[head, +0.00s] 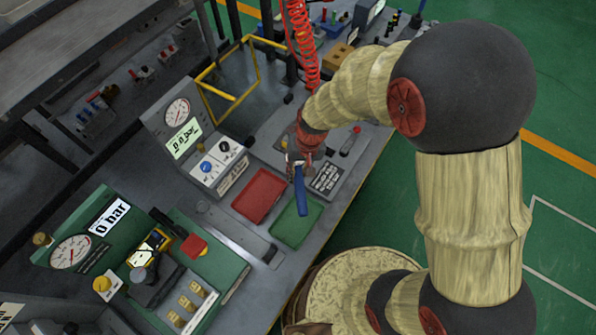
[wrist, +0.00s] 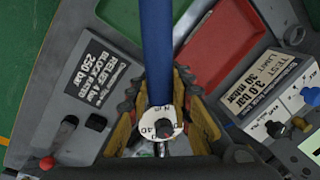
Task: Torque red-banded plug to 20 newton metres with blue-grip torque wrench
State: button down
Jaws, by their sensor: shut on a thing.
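My gripper (head: 301,158) is shut on the blue-grip torque wrench (head: 300,193), above the bench beside the green tray. In the wrist view the fingers of my gripper (wrist: 162,112) close around the wrench near its white dial, which shows 40. The blue grip of the wrench (wrist: 156,50) runs away from the fingers towards the top of that view. The wrench's head end is hidden by my gripper. I cannot make out a red-banded plug for certain in either view.
A red tray (head: 259,195) and a green tray (head: 297,222) lie on the bench. A grey gauge unit (head: 195,145) reading 0.0 bar stands left of them, and a green test unit (head: 150,262) stands nearer. A red coiled hose (head: 303,50) hangs behind my gripper.

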jog(key=shift+r, duration=0.1)
jog(key=shift+a, duration=0.2)
jog(key=shift+w+d+n+b, duration=0.2)
jog(key=shift+d+n+b, duration=0.45)
jog(key=shift+d, duration=0.65)
jog(key=shift+r, duration=0.1)
notch_tip(320, 180, up, 8)
jog(key=p, duration=0.6)
jog(key=shift+f, duration=0.25)
